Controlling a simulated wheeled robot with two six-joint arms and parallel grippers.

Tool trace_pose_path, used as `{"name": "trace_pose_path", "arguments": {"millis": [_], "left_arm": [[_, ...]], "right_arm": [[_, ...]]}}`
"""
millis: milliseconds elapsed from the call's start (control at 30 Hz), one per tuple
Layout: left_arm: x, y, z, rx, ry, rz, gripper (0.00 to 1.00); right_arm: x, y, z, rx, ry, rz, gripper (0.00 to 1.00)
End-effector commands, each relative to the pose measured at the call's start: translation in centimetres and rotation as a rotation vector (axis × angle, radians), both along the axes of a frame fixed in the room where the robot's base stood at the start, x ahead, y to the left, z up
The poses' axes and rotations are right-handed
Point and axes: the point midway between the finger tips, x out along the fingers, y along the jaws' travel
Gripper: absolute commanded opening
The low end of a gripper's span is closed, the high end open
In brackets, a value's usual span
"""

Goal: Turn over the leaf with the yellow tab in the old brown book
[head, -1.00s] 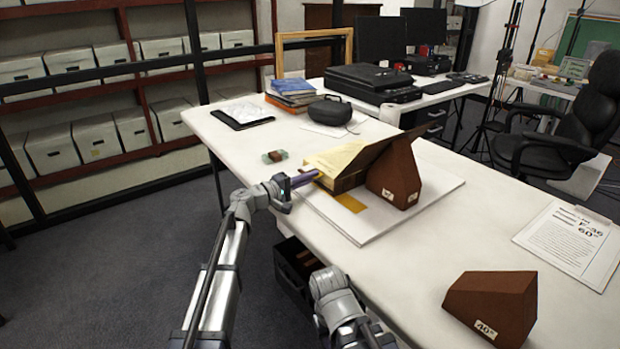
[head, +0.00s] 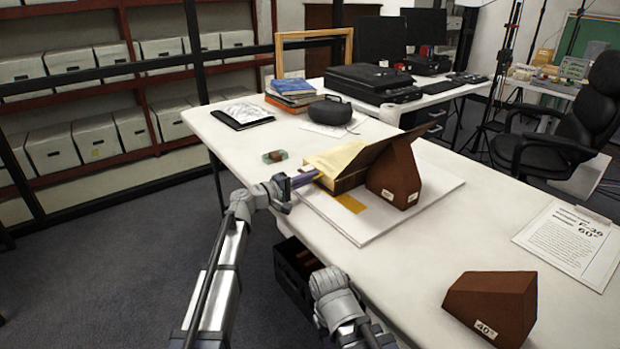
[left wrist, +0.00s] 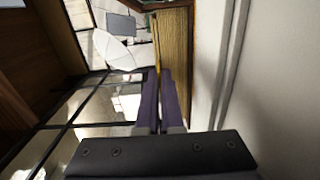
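The old brown book (head: 349,181) lies open on a white board, its far cover leaning on a brown wedge (head: 394,178). A pale yellowish leaf (head: 334,159) lies on its left side. My left gripper (head: 318,173) reaches in from the left, its purple fingers at the book's left edge. A small yellow patch shows by the fingertips; I cannot tell whether it is the tab. In the left wrist view the fingers (left wrist: 160,73) are close together beside the book's page edges (left wrist: 174,48), with a narrow gap; any grip on a leaf is unclear.
A flat yellow strip (head: 350,203) lies on the white board (head: 440,192) before the book. A second brown wedge (head: 492,305) and a printed sheet (head: 567,240) are at right. Clear tabletop lies between.

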Motion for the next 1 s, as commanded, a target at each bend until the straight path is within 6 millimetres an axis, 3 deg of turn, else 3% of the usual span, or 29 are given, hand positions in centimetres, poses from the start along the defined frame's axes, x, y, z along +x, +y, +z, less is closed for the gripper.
{"name": "trace_pose_path", "arguments": {"millis": [267,1000], "left_arm": [[0.1,0.1,1.2,0.072,-0.097,0.0,0.0],[-1.3,-0.9,5.9,0.474,-0.655,0.0,0.0]], "right_arm": [[0.0,0.0,1.2,0.002,0.001,-0.001,0.36],[-0.1,0.2,5.9,0.008,0.003,-0.003,0.36]]}}
